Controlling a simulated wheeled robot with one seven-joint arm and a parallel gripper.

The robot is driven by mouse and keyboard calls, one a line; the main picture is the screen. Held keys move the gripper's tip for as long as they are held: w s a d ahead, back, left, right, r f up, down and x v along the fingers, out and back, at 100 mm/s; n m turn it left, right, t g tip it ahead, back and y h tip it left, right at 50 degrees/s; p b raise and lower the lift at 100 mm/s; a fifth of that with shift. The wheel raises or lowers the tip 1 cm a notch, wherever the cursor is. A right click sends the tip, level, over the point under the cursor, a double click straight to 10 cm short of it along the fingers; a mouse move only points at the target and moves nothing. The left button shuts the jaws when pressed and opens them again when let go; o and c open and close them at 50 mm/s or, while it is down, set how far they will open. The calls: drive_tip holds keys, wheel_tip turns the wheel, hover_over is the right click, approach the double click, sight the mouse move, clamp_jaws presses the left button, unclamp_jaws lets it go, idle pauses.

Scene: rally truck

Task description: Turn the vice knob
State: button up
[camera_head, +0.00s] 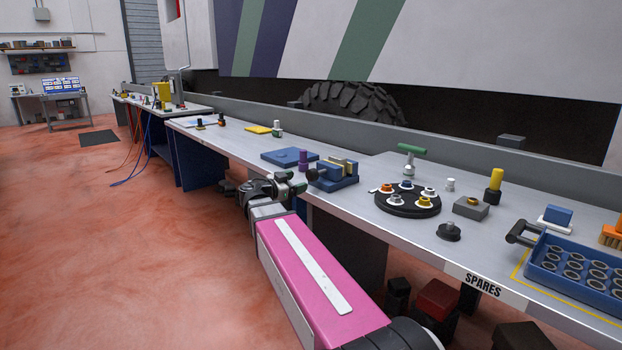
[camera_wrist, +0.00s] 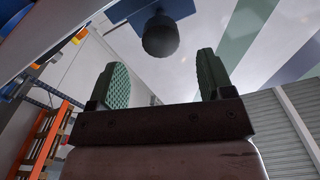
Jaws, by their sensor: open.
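The vice (camera_head: 338,182) is blue with yellowish jaw parts. It stands at the front edge of the bench. Its round black knob (camera_head: 312,175) points left, toward my gripper (camera_head: 295,181). In the wrist view the dark knob (camera_wrist: 160,36) hangs from the blue vice body (camera_wrist: 140,8), near the top centre. My gripper shows there too (camera_wrist: 162,72), its two green ribbed pads spread wide apart with nothing between them. The knob lies beyond the fingertips, roughly midway between them, and appears apart from both pads.
A blue plate (camera_head: 290,157) lies behind the vice. A black round tray (camera_head: 407,203) with several coloured rings stands to the right. A blue crate (camera_head: 575,272) is at the far right. Boxes (camera_head: 437,299) sit below the bench.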

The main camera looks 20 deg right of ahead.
sight(309, 177)
drive_tip(key=x, duration=0.7)
drive_tip(key=shift+w+d, duration=0.1)
drive_tip(key=shift+d, duration=0.1)
drive_tip(key=c, duration=0.9)
